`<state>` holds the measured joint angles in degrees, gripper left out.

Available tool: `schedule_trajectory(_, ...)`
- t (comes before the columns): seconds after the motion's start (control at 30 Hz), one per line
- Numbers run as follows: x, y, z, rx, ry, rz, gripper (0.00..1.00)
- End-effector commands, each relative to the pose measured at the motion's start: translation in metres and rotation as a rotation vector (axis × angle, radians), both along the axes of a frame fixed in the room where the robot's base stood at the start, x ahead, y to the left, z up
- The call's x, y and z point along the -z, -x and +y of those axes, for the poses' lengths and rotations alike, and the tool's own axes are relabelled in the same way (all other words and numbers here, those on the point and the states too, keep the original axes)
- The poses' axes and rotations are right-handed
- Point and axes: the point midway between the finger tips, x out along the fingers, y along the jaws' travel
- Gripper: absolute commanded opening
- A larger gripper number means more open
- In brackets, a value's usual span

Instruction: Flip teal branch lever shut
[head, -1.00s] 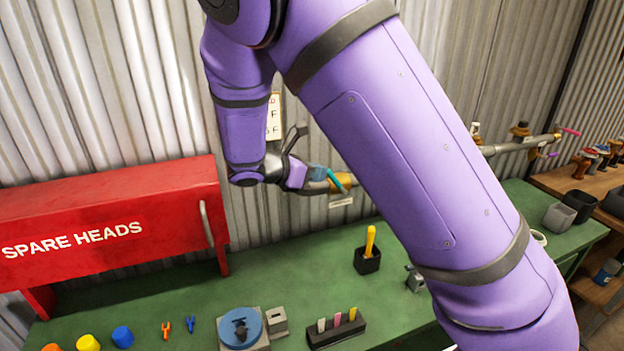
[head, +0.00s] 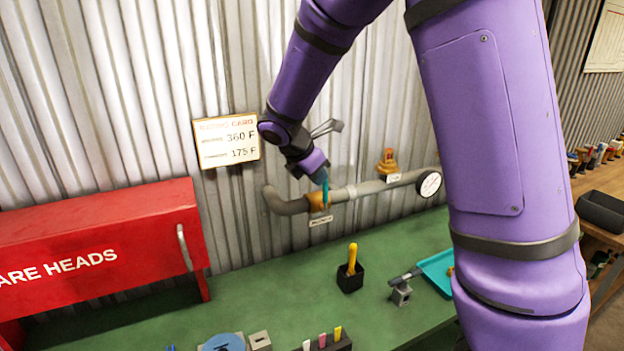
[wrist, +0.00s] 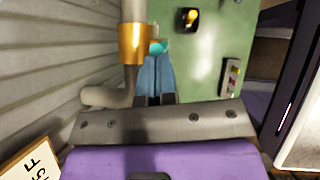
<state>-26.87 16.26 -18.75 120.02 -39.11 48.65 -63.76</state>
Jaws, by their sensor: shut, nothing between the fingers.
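The teal lever (head: 325,190) sits on the brass valve body (head: 317,202) of the grey wall pipe (head: 290,207). In the head view it is a short, steep teal strip, partly hidden by my gripper. In the wrist view the teal lever (wrist: 157,47) shows as a rounded end beside the brass body (wrist: 132,43). My gripper (head: 321,178) is shut and empty, its blue fingers close together. In the wrist view the fingertips (wrist: 157,60) are right at the lever's end; I cannot tell whether they touch.
A gauge (head: 429,184) and another brass fitting (head: 387,163) are on the pipe to the right. A printed card (head: 226,141) hangs at left. Below, the green bench (head: 270,275) carries a black holder (head: 350,280) with a yellow handle, and a red cabinet (head: 95,250).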

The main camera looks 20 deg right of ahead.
Motion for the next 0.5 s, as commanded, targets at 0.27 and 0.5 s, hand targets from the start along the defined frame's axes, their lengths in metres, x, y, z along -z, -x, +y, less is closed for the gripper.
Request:
schedule_trajectory(0.27,-0.0018,-0.0001,-0.005,0.001,-0.041,-0.003,0.0)
schedule_trajectory(0.5,-0.002,-0.0001,-0.0049,0.0,-0.045,-0.004,0.0)
